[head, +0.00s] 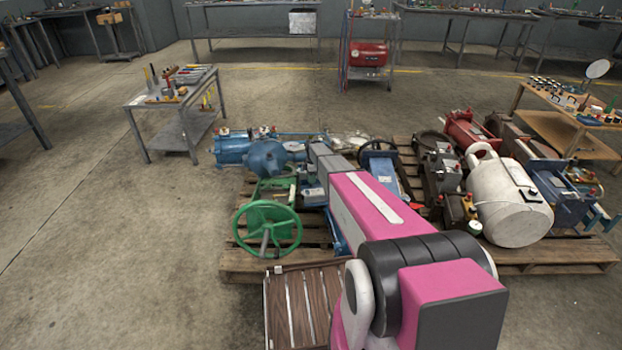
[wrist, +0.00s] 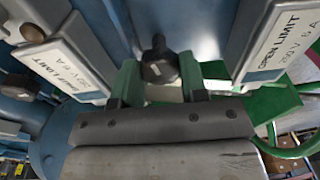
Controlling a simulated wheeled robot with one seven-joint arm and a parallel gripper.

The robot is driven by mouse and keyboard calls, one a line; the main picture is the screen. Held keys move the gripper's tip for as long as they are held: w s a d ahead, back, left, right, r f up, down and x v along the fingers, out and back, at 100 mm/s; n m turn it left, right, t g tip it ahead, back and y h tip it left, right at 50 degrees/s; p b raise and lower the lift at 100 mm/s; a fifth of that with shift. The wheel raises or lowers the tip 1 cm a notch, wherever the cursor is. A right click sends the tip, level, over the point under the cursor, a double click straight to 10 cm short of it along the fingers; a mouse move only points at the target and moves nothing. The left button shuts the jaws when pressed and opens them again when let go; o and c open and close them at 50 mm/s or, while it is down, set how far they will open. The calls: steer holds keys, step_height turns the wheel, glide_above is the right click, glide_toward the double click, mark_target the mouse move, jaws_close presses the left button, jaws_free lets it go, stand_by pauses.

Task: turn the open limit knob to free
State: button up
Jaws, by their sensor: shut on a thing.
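In the wrist view a dark knob (wrist: 159,62) with a pale mark on its face sits between the two fingers of my gripper (wrist: 158,80). My gripper is shut on it, though finger contact is hard to make out. A white label reading OPEN LIMIT (wrist: 275,42) is to the right of the knob, on a blue-grey housing. Another white label (wrist: 62,68) is at the left, its words partly unclear. In the head view my arm hides the knob and the gripper tips.
A green handwheel (head: 268,228) stands beside my arm in the head view. A blue motor unit (head: 265,155) lies behind it on a wooden pallet (head: 245,262). A white tank (head: 510,200) and other machinery crowd the right.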

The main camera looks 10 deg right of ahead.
steer(key=n, duration=0.4)
steer(key=shift+n+g, duration=0.3)
steer(key=n, duration=0.3)
steer(key=shift+n, duration=0.3)
steer(key=n, duration=0.7)
steer(key=shift+h, duration=0.4)
steer(key=o, duration=0.9)
steer(key=r, duration=0.3)
steer(key=w+r, duration=0.1)
steer(key=r, duration=0.3)
steer(key=w+r, duration=0.1)
steer(key=r, duration=0.2)
steer(key=shift+r, duration=0.35)
